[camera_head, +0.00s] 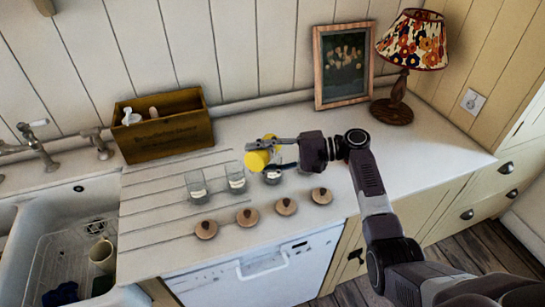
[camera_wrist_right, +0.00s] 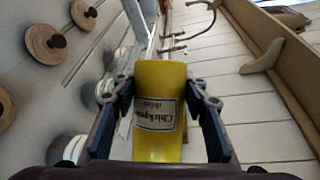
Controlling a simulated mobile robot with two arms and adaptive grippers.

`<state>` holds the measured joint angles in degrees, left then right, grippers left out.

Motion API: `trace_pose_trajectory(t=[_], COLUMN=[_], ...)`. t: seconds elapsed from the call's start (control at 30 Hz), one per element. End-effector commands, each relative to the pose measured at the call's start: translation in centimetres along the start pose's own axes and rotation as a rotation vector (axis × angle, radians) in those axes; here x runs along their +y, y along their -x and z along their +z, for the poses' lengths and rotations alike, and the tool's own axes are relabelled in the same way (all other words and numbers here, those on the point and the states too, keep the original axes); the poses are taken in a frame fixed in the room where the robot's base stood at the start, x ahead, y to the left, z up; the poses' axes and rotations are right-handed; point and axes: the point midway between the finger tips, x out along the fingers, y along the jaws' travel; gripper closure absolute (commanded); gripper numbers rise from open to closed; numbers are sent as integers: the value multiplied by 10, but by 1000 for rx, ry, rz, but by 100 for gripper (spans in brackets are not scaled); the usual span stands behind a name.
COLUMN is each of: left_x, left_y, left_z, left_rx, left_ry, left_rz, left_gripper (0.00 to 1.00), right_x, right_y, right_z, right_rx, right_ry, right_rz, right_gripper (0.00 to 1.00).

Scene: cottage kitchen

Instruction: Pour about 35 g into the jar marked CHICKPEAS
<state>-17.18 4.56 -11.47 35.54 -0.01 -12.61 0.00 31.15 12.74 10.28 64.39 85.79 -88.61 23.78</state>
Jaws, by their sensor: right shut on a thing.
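My right gripper (camera_head: 270,155) is shut on a yellow container (camera_head: 256,161), held tilted over the counter near the glass jars. In the right wrist view the container (camera_wrist_right: 160,84) sits between both fingers, and its label reads "Chickpeas" and "dried", upside down. Glass jars with pale labels stand in a row: a left jar (camera_head: 196,185), a middle jar (camera_head: 236,179) and one partly hidden jar (camera_head: 272,177) beneath the gripper. The jars' markings are too small to read, so I cannot tell which is CHICKPEAS. No stream of contents shows. My left gripper is out of view.
Several round wooden lids (camera_head: 247,216) lie in front of the jars. A wooden box (camera_head: 165,140) stands behind to the left, beside the sink (camera_head: 30,235). A picture frame (camera_head: 318,75) and a lamp (camera_head: 392,108) stand at the back right. The counter's right part is clear.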

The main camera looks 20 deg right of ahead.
Motion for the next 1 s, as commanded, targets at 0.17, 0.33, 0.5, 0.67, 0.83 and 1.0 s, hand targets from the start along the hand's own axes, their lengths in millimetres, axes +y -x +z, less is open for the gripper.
trace_pose_trajectory(t=[0.17,0.33,0.5,0.67,0.83,1.0], left_x=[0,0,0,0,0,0], left_y=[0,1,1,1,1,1], left_z=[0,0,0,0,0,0], left_rx=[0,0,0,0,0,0], left_ry=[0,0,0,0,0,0], left_rz=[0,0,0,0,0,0], left_gripper=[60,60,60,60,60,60], right_x=[-2,-2,-3,-4,-5,-6], right_y=[1,1,1,1,2,2], right_z=[0,0,-1,-1,-1,-1], right_rx=[-2,-4,-6,-9,-12,-14], right_ry=[-7,-14,-21,-29,-39,-48], right_rz=[-5,-8,-11,-14,-18,-22], right_gripper=[89,89,89,89,89,89])
